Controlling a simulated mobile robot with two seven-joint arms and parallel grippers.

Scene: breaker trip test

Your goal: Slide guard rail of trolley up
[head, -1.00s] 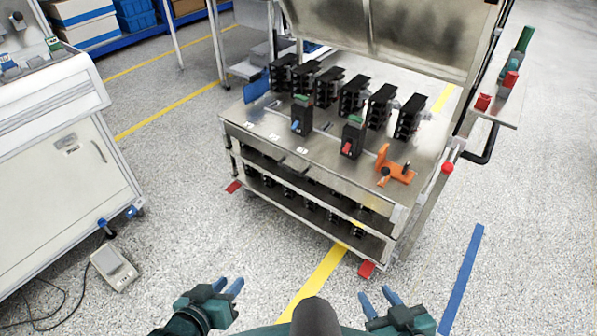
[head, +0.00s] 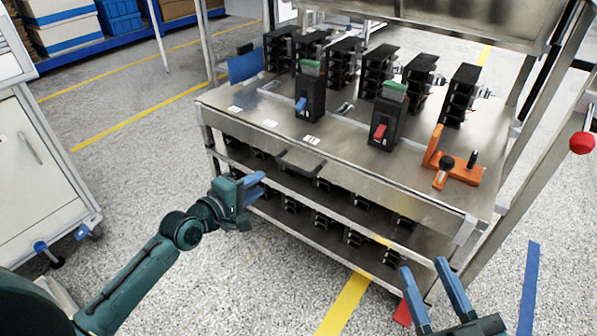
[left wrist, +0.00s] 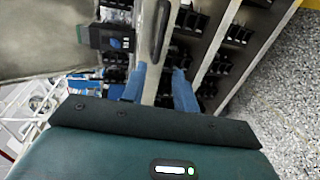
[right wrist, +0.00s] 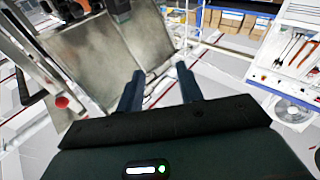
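The metal trolley (head: 240,112) fills the middle of the head view. Its front rail (head: 365,180) runs along the top deck's front edge and carries a dark bar handle (head: 300,163). The rail sits level with the deck, above two lower shelves. My left gripper (head: 262,186) is open and empty, in front of the trolley, a little below and left of the handle. In the left wrist view, the rail edge with its handle (left wrist: 160,30) shows beyond and between the open fingers (left wrist: 158,76). My right gripper (head: 424,264) is open and empty near the trolley's front right corner.
On the deck stand black breakers (head: 311,95) and an orange fixture (head: 452,165). A red knob (head: 582,143) is on the right post. A white cabinet (head: 35,170) stands left. Open floor (head: 200,290) lies in front of the trolley.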

